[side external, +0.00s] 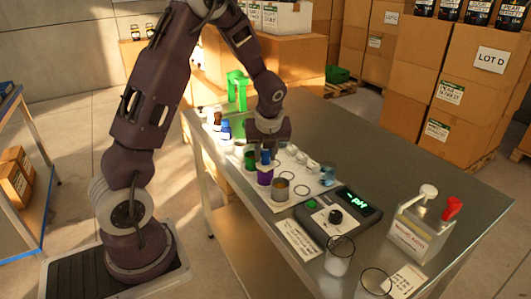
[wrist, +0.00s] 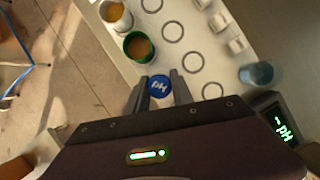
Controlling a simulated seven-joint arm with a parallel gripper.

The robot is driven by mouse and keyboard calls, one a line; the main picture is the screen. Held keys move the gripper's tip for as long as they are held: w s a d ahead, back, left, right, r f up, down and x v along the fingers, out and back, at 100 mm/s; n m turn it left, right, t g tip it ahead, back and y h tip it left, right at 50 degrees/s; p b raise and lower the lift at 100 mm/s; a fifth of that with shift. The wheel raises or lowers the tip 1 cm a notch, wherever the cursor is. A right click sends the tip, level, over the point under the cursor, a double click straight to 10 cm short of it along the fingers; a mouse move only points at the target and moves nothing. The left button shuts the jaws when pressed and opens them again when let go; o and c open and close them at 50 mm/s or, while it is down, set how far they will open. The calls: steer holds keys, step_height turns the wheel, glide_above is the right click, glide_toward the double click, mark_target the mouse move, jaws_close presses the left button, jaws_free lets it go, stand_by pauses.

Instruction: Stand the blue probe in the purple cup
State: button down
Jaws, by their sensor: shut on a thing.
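The blue probe (wrist: 159,86) shows its round cap marked "pH" between the two fingers of my gripper (wrist: 160,92) in the wrist view. In the side view my gripper (side external: 267,148) points down and is shut on the blue probe (side external: 266,157). The purple cup (side external: 264,177) stands upright on the white board directly below the probe. I cannot tell whether the probe's lower end is inside the cup or just above it. The purple cup is hidden in the wrist view.
The pH meter (side external: 338,215) and a dispenser (side external: 420,228) are on the bench to the right. Bare steel (side external: 400,165) lies beyond.

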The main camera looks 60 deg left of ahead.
steer(key=shift+f, duration=0.45)
steer(key=c, duration=1.4)
jaws_free()
steer(key=shift+v, duration=5.45)
steer(key=shift+w+r, duration=0.1)
steer(key=shift+r, duration=0.05)
step_height(320, 180, up, 9)
steer(key=shift+f, duration=0.1)
